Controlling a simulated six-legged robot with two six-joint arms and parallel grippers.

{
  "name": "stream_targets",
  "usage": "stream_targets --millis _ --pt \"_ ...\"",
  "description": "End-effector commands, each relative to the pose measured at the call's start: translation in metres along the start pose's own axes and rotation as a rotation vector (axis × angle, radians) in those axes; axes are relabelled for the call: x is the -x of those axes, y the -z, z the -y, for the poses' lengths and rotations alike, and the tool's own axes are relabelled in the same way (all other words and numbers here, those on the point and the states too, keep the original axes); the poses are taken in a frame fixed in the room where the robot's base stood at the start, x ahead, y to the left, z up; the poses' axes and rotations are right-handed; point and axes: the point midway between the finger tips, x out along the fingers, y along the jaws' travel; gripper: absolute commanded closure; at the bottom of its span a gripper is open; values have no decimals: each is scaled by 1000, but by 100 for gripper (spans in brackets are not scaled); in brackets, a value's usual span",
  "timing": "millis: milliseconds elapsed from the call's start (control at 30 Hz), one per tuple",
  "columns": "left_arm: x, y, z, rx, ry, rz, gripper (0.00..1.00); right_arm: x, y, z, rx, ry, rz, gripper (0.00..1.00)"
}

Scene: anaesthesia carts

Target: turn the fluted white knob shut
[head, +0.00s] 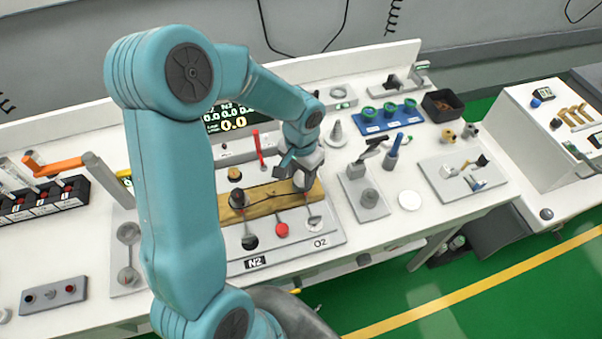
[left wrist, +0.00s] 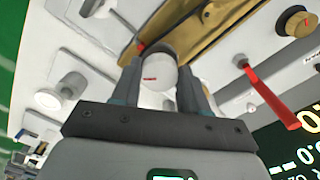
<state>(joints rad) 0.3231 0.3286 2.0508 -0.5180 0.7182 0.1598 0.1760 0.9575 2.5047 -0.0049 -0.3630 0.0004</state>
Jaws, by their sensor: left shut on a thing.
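The white knob (left wrist: 158,70) sits between the two fingers of my left gripper (left wrist: 160,92) in the left wrist view, with a small red mark on its face. The fingers are shut on its sides. In the head view my left gripper (head: 303,172) reaches down over the right end of a wooden strip (head: 268,197), near the O2 label (head: 320,242). The gripper hides most of the knob there. Any fluting on the knob is too small to make out. My right gripper is not in view.
A dark knob (head: 238,198) stands at the strip's left end, above the N2 label (head: 255,262). A red lever (head: 258,148) and a lit display (head: 232,120) are behind. A grey valve block (head: 364,192) stands close on the right. My left arm covers the left-middle of the bench.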

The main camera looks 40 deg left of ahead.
Motion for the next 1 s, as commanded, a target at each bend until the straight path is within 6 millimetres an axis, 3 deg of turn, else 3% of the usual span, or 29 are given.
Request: stream_targets --millis 600,1000 --pt "0 3 -1 -559 1 -10 87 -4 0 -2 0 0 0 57" --pt "0 3 -1 -765 0 -9 87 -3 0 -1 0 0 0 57"
